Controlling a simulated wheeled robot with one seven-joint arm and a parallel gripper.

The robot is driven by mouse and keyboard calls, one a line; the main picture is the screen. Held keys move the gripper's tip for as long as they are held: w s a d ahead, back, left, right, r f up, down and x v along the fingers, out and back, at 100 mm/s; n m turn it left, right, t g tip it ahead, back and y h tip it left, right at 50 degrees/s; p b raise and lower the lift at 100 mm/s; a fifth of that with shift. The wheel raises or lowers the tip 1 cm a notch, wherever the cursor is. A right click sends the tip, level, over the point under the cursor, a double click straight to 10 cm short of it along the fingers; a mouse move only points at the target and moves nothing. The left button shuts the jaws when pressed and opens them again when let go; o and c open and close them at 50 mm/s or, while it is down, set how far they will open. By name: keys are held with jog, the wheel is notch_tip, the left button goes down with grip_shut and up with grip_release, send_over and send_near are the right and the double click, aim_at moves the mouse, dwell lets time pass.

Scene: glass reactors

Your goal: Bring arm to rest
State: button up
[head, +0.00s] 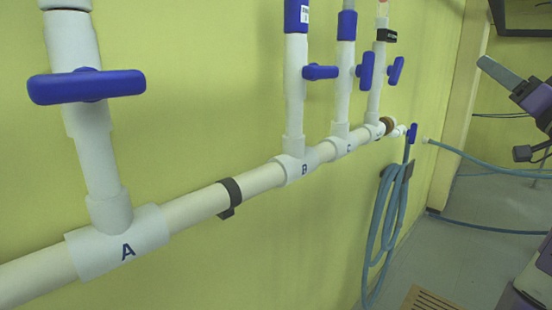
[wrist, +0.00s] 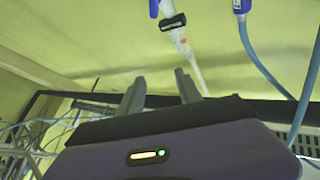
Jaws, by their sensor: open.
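My gripper (wrist: 160,92) shows in the wrist view with its two grey fingers apart and nothing between them. In the head view, a grey finger (head: 500,73) and part of my purple arm are at the right edge, well away from the pipes. The rest of my arm is cut off by the frame.
A white pipe (head: 195,207) runs along the yellow wall, with several upright branches. A blue valve handle (head: 87,87) sits crosswise on branch A.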

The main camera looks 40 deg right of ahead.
jog(key=w+a+f+m+g+h, duration=0.2)
jog(key=w+f, duration=0.1)
jog(key=f, duration=0.6)
jog(key=w+a+f+m+g+h, duration=0.2)
jog(key=w+f+h, duration=0.1)
jog(key=f, duration=0.7)
jog(key=w+a+f+n+y, duration=0.2)
jog(key=a+f, duration=1.1)
jog(key=a, duration=0.1)
jog(key=s+a+f+n+t+y, duration=0.1)
jog(key=s+a+f+n+y, duration=0.15)
jog(key=a, duration=0.35)
jog(key=s+a+f+n+y, duration=0.1)
jog(key=a+f+n+y, duration=0.1)
jog(key=a+f, duration=0.35)
jog(key=s+a+f+n+t+y, duration=0.1)
jog(key=s+a+f+n+y, duration=0.1)
jog(key=a, duration=0.6)
jog(key=s+a+f+n+g+y, duration=0.3)
jog(key=s+a+f+n+y, duration=0.2)
jog(key=s+a, duration=0.7)
notch_tip(320, 180, down, 3)
jog(key=shift+a+g+y, duration=0.35)
jog(key=shift+g+y, duration=0.05)
jog(key=shift+y, duration=0.85)
